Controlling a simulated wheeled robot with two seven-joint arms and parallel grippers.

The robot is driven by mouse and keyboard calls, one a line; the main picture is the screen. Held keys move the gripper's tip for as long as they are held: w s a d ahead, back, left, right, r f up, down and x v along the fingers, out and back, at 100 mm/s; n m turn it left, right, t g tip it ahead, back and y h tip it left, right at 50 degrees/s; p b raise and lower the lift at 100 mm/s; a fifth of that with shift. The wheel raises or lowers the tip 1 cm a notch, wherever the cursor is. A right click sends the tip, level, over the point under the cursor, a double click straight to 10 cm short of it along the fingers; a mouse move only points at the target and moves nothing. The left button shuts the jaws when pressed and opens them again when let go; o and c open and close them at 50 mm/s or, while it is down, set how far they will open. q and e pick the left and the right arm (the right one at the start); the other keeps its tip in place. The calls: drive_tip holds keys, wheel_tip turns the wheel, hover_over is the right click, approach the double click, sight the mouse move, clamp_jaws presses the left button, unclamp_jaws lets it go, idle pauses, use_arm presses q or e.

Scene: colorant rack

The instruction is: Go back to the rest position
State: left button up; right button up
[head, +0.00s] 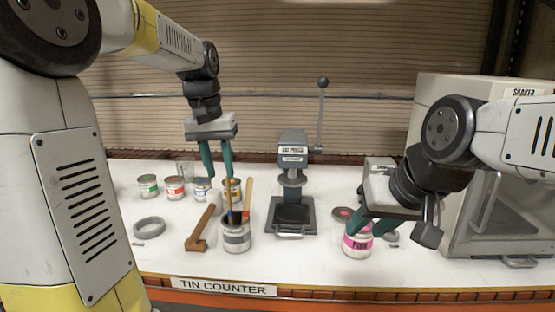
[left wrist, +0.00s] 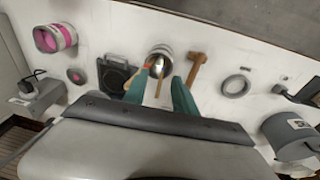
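My left gripper (head: 217,176) is raised above the counter, with its two teal fingers apart. They also show in the left wrist view (left wrist: 160,92), with a stick in the line of sight between them and nothing visibly gripped. Beyond them a grey-banded tin (head: 236,238) stands upright on the counter with long sticks in it; it also shows in the left wrist view (left wrist: 160,57). My right gripper (head: 374,230) appears open, its fingers apart and overlapping the tin labelled PINK (head: 357,246) in the head view. The left wrist view shows that tin (left wrist: 64,37) without fingers around it.
The lid press (head: 292,160) stands mid-counter. A wooden mallet (head: 200,230) and grey ring (head: 149,227) lie left of the banded tin. Small coloured tins (head: 174,188) stand behind. The shaker cabinet (head: 435,95) is close to my right arm. The front-left counter is mostly clear.

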use_arm(q)
drive_tip(key=s+d+f+t, duration=0.1)
drive_tip(key=s+t, duration=0.1)
drive_tip(key=s, duration=0.7)
drive_tip(key=s+d+f+t+h, duration=0.1)
drive_tip(key=s+f+t, duration=0.1)
drive_tip(key=s, duration=0.7)
drive_tip(key=shift+d+f+t, duration=0.2)
drive_tip(key=shift+t, duration=0.1)
